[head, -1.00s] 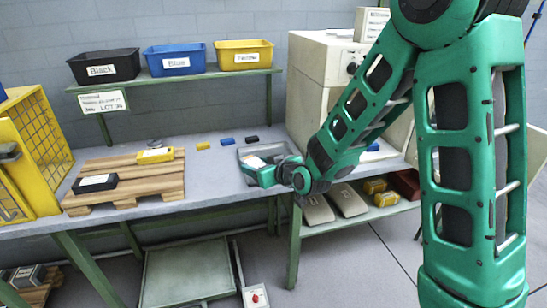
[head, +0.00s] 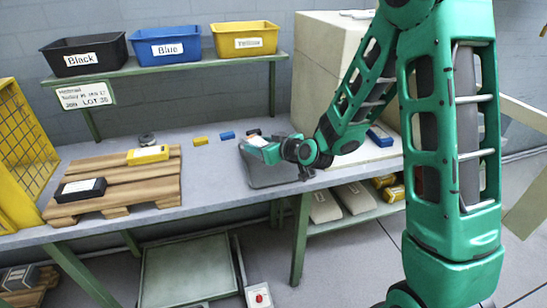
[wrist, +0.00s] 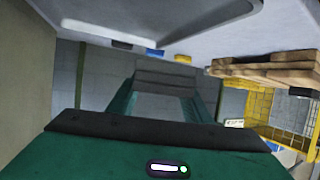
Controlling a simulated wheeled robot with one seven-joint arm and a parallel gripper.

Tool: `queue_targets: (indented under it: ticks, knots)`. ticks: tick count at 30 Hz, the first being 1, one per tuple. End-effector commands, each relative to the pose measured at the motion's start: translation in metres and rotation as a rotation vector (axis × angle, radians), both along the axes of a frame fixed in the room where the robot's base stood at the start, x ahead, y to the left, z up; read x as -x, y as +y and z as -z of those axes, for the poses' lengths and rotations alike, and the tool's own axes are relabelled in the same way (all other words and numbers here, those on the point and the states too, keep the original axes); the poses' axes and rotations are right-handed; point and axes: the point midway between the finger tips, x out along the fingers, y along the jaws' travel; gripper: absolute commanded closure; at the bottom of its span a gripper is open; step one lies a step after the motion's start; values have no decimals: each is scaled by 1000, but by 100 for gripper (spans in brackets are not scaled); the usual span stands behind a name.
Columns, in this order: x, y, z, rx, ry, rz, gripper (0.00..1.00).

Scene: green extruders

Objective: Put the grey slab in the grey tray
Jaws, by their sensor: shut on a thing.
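The grey tray (head: 278,178) lies on the workbench near its front edge in the head view. A large pale grey rim (wrist: 150,28), which looks like the tray's, crosses the top of the wrist view. My gripper (head: 262,148) is over the tray's left and back part and hides some of it. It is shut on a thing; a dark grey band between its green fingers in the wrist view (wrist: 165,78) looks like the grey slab. The slab is mostly hidden, and I cannot tell whether it touches the tray.
Small yellow (head: 200,141), blue (head: 227,135) and black (head: 254,132) blocks lie behind the tray. A wooden pallet (head: 120,180) with black and yellow labelled blocks stands left. Three bins (head: 167,45) stand on the shelf above. A beige box (head: 325,75) is at right.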

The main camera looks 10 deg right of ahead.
Motion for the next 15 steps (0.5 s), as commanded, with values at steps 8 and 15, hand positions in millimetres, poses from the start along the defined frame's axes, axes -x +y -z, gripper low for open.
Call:
queue_targets:
  ticks: [8, 15]
  knots:
    - [-28, -46, 31, -2, 2, 6, 85]
    - [-37, -58, 42, -1, 0, 3, 85]
